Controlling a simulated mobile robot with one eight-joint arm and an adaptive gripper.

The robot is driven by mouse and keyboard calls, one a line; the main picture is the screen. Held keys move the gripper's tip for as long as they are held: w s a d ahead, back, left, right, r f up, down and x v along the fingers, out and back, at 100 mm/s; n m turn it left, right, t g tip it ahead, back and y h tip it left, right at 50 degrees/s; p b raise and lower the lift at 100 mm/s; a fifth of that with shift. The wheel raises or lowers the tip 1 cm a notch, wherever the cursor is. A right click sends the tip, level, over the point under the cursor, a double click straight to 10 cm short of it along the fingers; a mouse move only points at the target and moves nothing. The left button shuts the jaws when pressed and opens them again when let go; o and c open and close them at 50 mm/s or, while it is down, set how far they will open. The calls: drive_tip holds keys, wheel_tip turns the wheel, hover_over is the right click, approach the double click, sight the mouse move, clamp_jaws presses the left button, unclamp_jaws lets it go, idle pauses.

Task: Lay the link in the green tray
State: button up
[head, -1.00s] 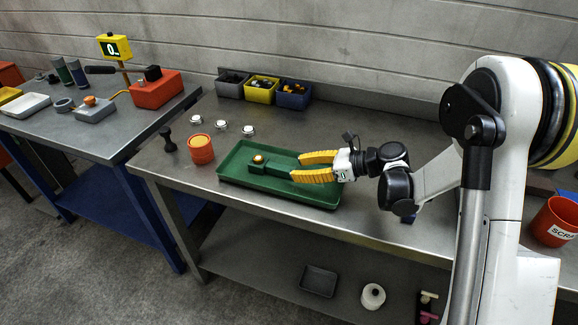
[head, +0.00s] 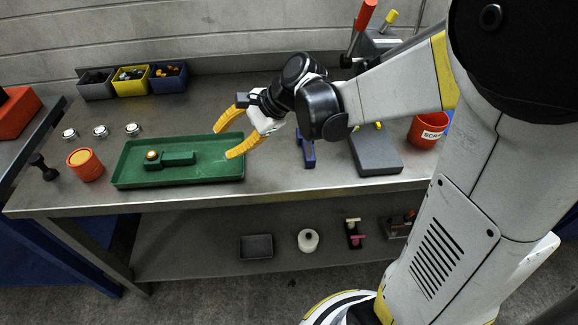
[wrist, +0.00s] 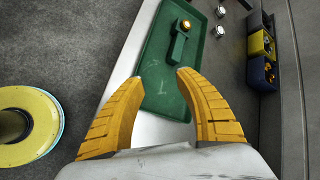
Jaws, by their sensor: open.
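The green tray (head: 215,172) lies flat on the steel bench, and its floor also shows in the wrist view (wrist: 160,75). The link (head: 178,159), a dark green bar with a brass-coloured round piece at its left end, lies inside the tray. It also shows at the tray's far part in the wrist view (wrist: 178,46). My gripper (head: 224,143) has yellow curved fingers spread apart with nothing between them. It is over the tray's right end, apart from the link. In the wrist view the open fingertips (wrist: 160,78) point toward the link.
An orange cup (head: 86,166) and a black knob-handled tool (head: 43,168) stand left of the tray. Several small silver discs (head: 101,132) and coloured bins (head: 130,82) are behind it. A blue piece (head: 307,148), grey block (head: 375,152) and red scrap bin (head: 428,130) are to the right.

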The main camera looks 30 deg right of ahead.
drive_tip(key=s+d+r+n+t+h, duration=0.1)
drive_tip(key=s+d+n+h, duration=0.2)
drive_tip(key=s+n, duration=0.4)
drive_tip(key=s+d+r+n+t+h, duration=0.1)
drive_tip(key=s+d+r+n+h, duration=0.1)
drive_tip(key=s+d+n+h, duration=0.2)
drive_tip(key=shift+s+d+n+h, duration=0.3)
drive_tip(key=shift+s+d+n, duration=0.45)
drive_tip(key=shift+s+n, duration=1.7)
drive_tip(key=shift+s+m, duration=0.5)
drive_tip(key=shift+m, duration=0.05)
